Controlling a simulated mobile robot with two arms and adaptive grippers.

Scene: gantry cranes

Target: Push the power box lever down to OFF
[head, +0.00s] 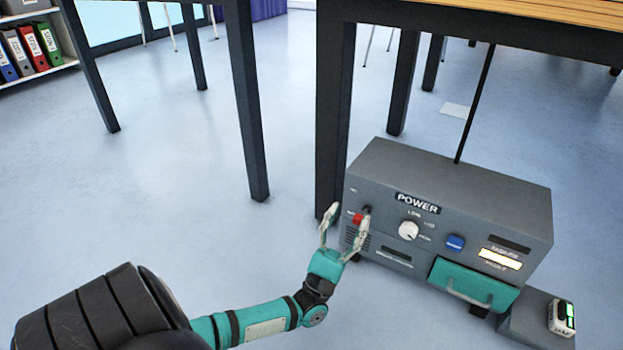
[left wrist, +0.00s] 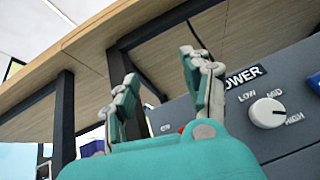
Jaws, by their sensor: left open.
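The grey power box (head: 450,195) stands on the floor under the table, with a "POWER" label that also shows in the left wrist view (left wrist: 245,76). Its lever (head: 357,218), with a red part, is at the left end of the front face, close to a small dark part. The fingers partly hide it, and I cannot tell its exact position. My left gripper (head: 348,216) is open in front of the lever, one finger on each side of the red part in the picture. Whether it touches is unclear. In the left wrist view its fingers (left wrist: 165,85) are apart and empty.
A white dial (head: 408,230), a blue button (head: 455,243) and a teal drawer (head: 470,283) are on the box front. Dark table legs (head: 335,110) stand just behind and left. A small device (head: 562,317) lies at lower right. The floor at left is clear.

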